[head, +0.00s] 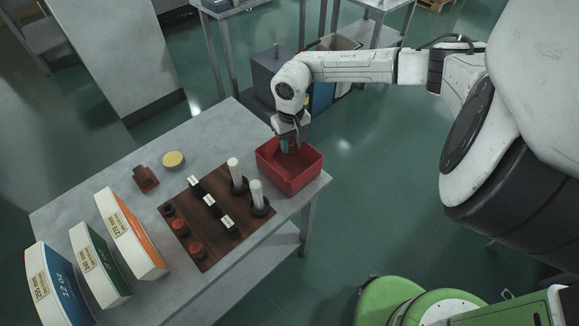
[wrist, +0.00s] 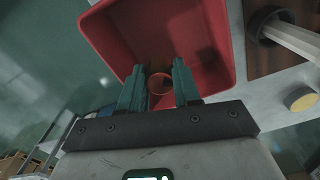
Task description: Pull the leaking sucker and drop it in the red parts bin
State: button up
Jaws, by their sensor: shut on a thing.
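The red parts bin (head: 304,182) stands on the table's right corner; its open inside fills the middle of the wrist view, with its wall at the left (wrist: 104,42). My gripper (head: 291,146) points down over the bin's far part, its fingertips at about rim height. In the wrist view, my gripper (wrist: 160,84) is shut on a small round red sucker (wrist: 160,100), held between its green fingers with its ring-shaped mouth showing. The sucker is hidden by the fingers in the head view. I cannot tell whether it touches the bin floor, and no leak is visible.
A yellow-topped tin (head: 173,159) and small red holder (head: 145,180) lie behind. Large boxes (head: 130,237) stand at left.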

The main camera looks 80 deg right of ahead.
jog(key=o, duration=1.1)
jog(key=shift+d, duration=0.1)
notch_tip(320, 180, up, 11)
jog(key=shift+f+b, duration=0.1)
jog(key=shift+b, duration=0.85)
